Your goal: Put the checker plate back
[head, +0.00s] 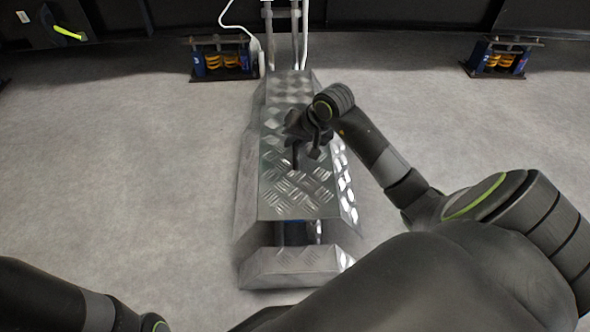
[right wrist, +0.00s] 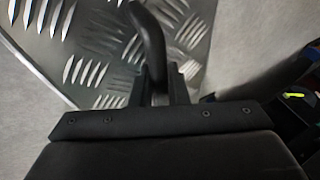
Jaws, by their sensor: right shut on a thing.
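The checker plate (head: 295,190) is a silver, raised-pattern metal panel lying lengthwise along the middle of a long metal floor duct (head: 246,190). My right gripper (head: 306,150) is over the plate and shut on a dark upright handle that stands up from it. In the right wrist view the black curved handle (right wrist: 150,45) rises between the fingers, with the plate (right wrist: 95,65) behind it. An opening (head: 297,232) shows between the plate's near edge and the duct's near end piece (head: 295,262). I cannot tell whether the plate rests on the duct or hangs just above it. My left gripper is out of view.
A fixed patterned section (head: 290,85) lies beyond the plate, with upright pipes (head: 285,35) at its far end. Spring mounts stand at the back left (head: 222,60) and back right (head: 500,58). The grey floor (head: 120,170) on both sides is clear.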

